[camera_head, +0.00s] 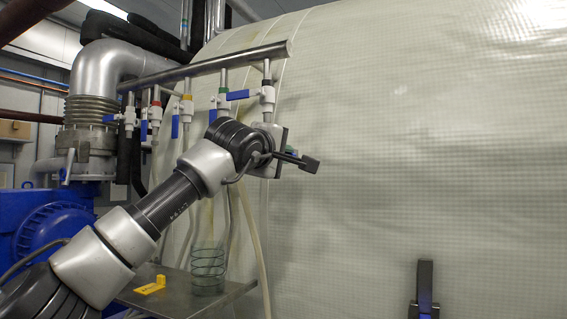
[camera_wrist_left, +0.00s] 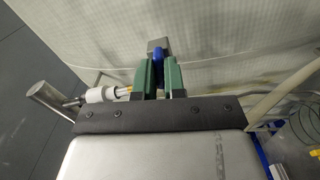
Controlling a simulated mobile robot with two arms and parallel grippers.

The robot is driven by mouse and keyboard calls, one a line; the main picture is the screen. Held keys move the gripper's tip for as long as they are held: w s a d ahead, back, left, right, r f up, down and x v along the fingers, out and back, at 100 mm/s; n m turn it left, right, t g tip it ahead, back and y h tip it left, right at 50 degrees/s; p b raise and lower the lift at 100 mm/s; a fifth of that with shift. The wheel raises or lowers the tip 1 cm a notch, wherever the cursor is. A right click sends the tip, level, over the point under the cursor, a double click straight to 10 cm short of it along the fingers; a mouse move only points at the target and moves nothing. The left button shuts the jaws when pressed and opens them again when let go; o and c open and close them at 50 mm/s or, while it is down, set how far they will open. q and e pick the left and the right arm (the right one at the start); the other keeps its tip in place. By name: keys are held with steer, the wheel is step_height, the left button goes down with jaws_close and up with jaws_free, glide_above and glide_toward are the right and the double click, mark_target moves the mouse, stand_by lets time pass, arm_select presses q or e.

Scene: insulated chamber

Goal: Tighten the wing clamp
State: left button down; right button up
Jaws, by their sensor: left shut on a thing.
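My left gripper (camera_wrist_left: 158,76) has two green fingers, shut on a narrow blue part (camera_wrist_left: 158,54) between their tips. I take this part to be the wing clamp; a grey block shows at its far end.
A steel rail (camera_head: 215,64) carries several valves with blue handles above my arm. Hoses hang below.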

arm_select(q)
steer(key=c, duration=1.4)
jaws_free()
steer(key=shift+o, duration=0.2)
steer(key=b+v, duration=0.5)
steer(key=v, duration=0.2)
steer(key=shift+b, duration=0.3)
